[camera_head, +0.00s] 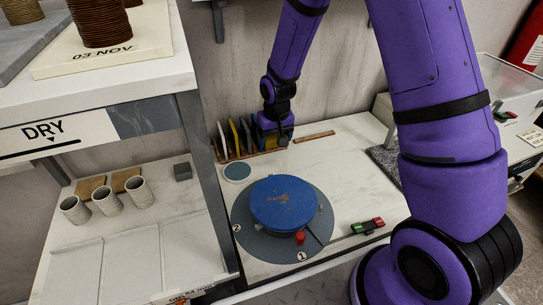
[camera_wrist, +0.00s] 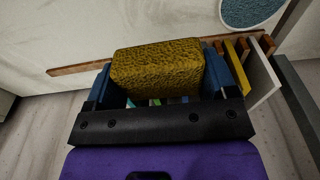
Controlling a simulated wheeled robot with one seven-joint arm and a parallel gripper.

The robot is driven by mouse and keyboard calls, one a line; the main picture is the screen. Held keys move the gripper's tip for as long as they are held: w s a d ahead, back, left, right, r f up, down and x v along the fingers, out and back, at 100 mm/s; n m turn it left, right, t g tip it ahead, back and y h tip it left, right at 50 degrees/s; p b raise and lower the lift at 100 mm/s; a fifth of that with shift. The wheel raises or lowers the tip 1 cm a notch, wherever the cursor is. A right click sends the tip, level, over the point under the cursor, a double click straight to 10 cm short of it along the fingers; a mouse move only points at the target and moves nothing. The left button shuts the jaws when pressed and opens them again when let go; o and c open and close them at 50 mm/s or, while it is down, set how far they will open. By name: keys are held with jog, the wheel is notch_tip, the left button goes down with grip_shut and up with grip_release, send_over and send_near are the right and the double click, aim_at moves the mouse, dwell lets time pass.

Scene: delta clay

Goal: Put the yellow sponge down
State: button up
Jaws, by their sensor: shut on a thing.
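The yellow sponge (camera_wrist: 158,68) is a textured block in the wrist view. It sits between the two blue fingers of my gripper (camera_wrist: 160,80), which is shut on it. In the head view my gripper (camera_head: 275,128) is low over the back of the white counter, beside the rack of upright slats. Only a small bit of the sponge shows there, mostly hidden by the fingers. I cannot tell whether the sponge touches the counter.
The slat rack (camera_head: 236,138) stands close on the left, with a wooden strip (camera_head: 315,136) to the right. A blue-grey disc (camera_head: 237,171) lies in front.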

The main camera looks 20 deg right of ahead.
aim_at(276, 137)
notch_tip(276, 137, down, 5)
jog(key=shift+w+f, duration=0.1)
jog(key=shift+f, duration=2.15)
jog(key=shift+s+f, duration=0.2)
jog(key=shift+f, duration=0.15)
jog(key=o, duration=0.8)
jog(key=shift+s, duration=0.1)
jog(key=shift+c, duration=0.2)
jog(key=shift+o, duration=0.2)
jog(key=shift+r, duration=0.6)
jog(key=r, duration=0.7)
jog(key=s+r, duration=0.1)
jog(key=r, duration=0.3)
jog(key=shift+r, duration=0.35)
